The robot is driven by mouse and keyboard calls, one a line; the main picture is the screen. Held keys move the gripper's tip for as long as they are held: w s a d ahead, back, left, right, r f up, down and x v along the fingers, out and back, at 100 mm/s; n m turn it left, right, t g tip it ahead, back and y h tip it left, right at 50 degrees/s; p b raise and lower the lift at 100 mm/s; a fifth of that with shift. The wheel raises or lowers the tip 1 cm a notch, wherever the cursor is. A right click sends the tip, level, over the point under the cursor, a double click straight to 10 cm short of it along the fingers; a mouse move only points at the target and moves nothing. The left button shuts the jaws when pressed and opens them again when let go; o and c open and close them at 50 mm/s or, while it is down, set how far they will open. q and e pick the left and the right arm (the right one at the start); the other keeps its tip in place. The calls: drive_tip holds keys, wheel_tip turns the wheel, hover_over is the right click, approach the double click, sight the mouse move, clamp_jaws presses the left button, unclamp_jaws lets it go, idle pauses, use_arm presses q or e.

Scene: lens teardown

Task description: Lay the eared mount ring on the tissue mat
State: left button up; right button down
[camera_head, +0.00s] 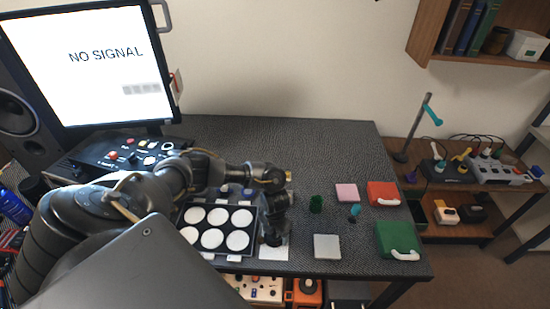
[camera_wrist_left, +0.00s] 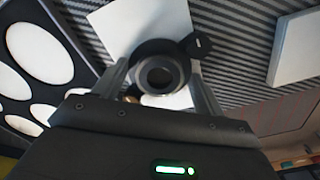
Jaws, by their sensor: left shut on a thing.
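The eared mount ring (camera_wrist_left: 160,73) is a black ring with a round centre opening and a dark ear (camera_wrist_left: 196,45) sticking out at its upper right in the left wrist view. My left gripper (camera_wrist_left: 163,88) is shut on it, with a finger at either side. In the head view my left gripper (camera_head: 274,238) points down over a flat white sheet (camera_head: 273,254), which looks like the tissue mat. The sheet (camera_wrist_left: 118,25) also shows behind the ring in the wrist view. I cannot tell whether the ring touches it. My right gripper is not in view.
A black tray (camera_head: 212,256) with several white round pads lies just left of the gripper. A thicker white square (camera_head: 327,246) lies to the right. Beyond it are a pink block (camera_head: 346,192), a red case (camera_head: 383,194) and a green case (camera_head: 398,238) near the table's right edge.

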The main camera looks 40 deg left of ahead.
use_arm(q)
drive_tip(key=o, duration=1)
drive_tip(key=shift+r+p, duration=0.15)
drive_tip(key=shift+p, duration=0.15)
wheel_tip(320, 180, up, 12)
